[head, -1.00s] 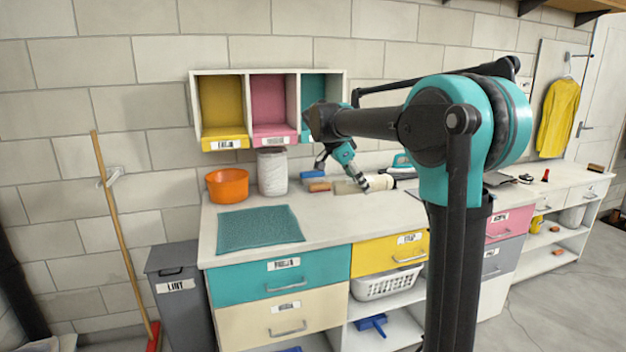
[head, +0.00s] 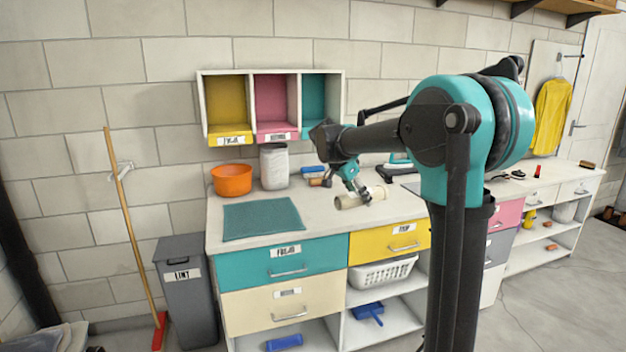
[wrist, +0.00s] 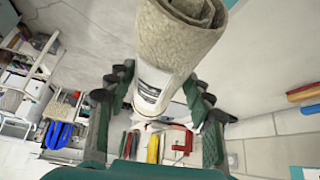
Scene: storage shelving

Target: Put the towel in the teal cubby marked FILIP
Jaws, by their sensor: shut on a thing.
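The towel (head: 352,201) is a beige roll with a pale band. My gripper (head: 364,195) is shut on it, over the counter in the head view. Whether the roll touches the counter is hard to tell. In the wrist view the towel (wrist: 182,40) sticks up between my gripper's fingers (wrist: 160,98), with its printed band low between them. The teal cubby (head: 313,97) is the rightmost of three in the wall unit. My arm covers part of its lower front, and I cannot read its label.
A yellow cubby (head: 226,103) and a pink cubby (head: 271,100) stand left of the teal one. Below are an orange bowl (head: 232,180) and a white canister (head: 274,168). A teal mat (head: 262,219) lies on the counter's left. An iron (head: 399,160) stands behind my gripper.

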